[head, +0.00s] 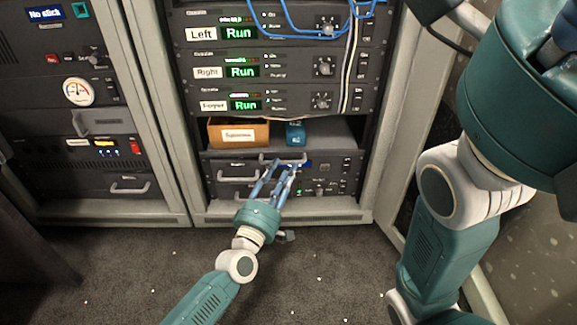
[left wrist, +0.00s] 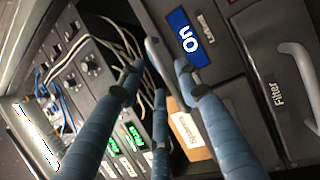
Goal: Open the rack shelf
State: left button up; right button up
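The rack shelf (head: 338,135) is a grey surface in an open bay of the middle rack, with a light bar handle (head: 268,155) at its front edge. A cardboard box (head: 225,135) with a white label and a small blue item (head: 295,133) stand on it. My left gripper (head: 280,172) is just in front of and below the handle. In the left wrist view its fingers (left wrist: 158,85) are spread apart, with the handle (left wrist: 154,55) between the fingertips; contact cannot be told. My right arm is at the right; its gripper is out of view.
Rack units with green Run displays (head: 242,72) sit above the shelf. Below it is a unit with a blue On display (left wrist: 188,35) and a Filter panel with its own handle (left wrist: 300,85). Cables (head: 352,60) hang at the upper right.

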aim_at(288, 162)
pick_arm(q)
jog(key=b+x, duration=0.1)
jog(key=x, duration=0.2)
jog(key=shift+w+d, duration=0.1)
jog(key=shift+w, duration=0.25)
jog(key=shift+w+d+r, duration=0.15)
jog(key=shift+w+r, duration=0.05)
jog(key=shift+w, duration=0.1)
jog(key=shift+c, duration=0.6)
grip_shut()
